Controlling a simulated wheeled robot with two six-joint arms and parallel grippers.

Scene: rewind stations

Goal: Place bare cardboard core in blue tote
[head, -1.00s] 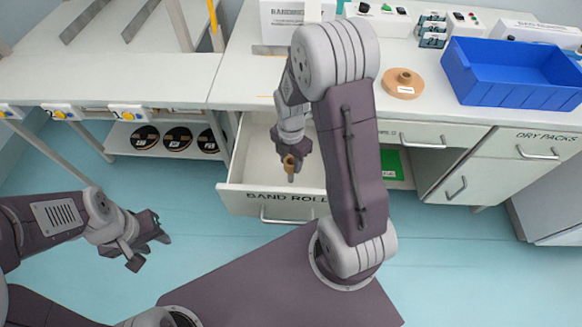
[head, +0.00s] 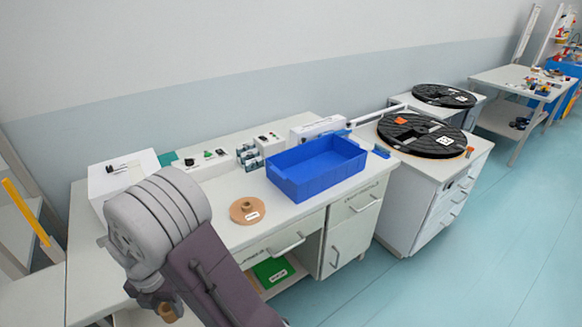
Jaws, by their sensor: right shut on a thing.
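The blue tote (head: 297,183) stands on the white worktop, right of centre, and its visible inside looks empty. My right gripper (head: 165,307) is at the bottom left, partly hidden by my own arm. It is shut on a small brown cylinder, which looks like the bare cardboard core (head: 169,313). The gripper and core are in front of the bench, to the left of the tote and well apart from it. My left gripper is out of view.
A tan disc with a raised hub (head: 247,210) lies on the worktop left of the tote. A white box (head: 122,180) and small devices line the back. Black reels (head: 422,137) lie on cabinets at right. A green item (head: 272,271) sits on the shelf below.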

